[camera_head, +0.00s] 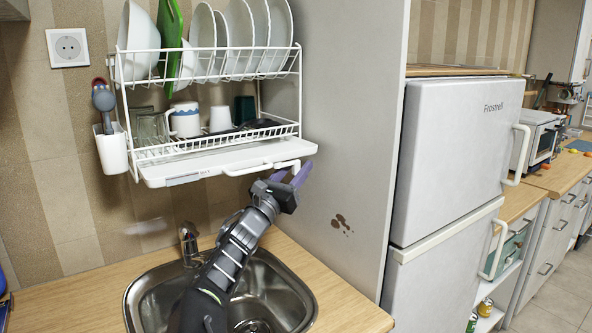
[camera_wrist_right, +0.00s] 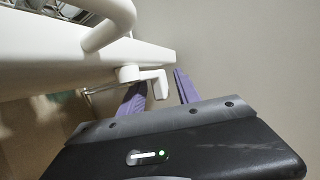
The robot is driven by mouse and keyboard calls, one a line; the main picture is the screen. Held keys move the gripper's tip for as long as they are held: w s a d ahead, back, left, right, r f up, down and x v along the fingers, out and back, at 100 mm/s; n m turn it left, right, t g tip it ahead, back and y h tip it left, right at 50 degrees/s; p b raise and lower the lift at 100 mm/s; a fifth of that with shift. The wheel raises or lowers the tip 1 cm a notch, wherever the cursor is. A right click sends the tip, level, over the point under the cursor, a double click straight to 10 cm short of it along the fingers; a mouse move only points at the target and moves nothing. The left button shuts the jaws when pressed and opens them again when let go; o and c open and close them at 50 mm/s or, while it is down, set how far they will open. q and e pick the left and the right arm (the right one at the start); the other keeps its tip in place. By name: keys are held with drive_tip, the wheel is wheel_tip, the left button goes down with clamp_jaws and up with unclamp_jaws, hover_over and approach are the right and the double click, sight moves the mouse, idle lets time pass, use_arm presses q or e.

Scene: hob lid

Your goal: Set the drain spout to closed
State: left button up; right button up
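The white drain spout (camera_head: 294,164) sticks out at the front right corner of the white drip tray (camera_head: 215,164) under the dish rack. In the right wrist view the spout (camera_wrist_right: 149,76) shows as a short white piece with a bent-down end. My right gripper (camera_head: 290,178) is just below and in front of the spout, its purple fingers apart. In the wrist view the spout's bent end appears between the two fingers of the right gripper (camera_wrist_right: 162,88); I cannot tell whether either finger touches it. My left gripper is out of view.
The wire dish rack (camera_head: 215,80) holds plates, bowls, a green board, glasses and mugs. A curved white tray handle (camera_wrist_right: 112,22) is close to my right gripper. A grey side panel (camera_head: 350,130) stands to the right. The steel sink (camera_head: 275,300) and tap (camera_head: 188,243) are below.

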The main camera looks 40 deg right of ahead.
drive_tip(key=shift+s+a+f, duration=0.15)
drive_tip(key=shift+a+f, duration=0.15)
drive_tip(key=shift+a, duration=0.1)
drive_tip(key=b+v, duration=0.1)
drive_tip(key=v, duration=0.6)
drive_tip(key=shift+b, duration=0.4)
drive_tip(key=shift+d+r, duration=0.1)
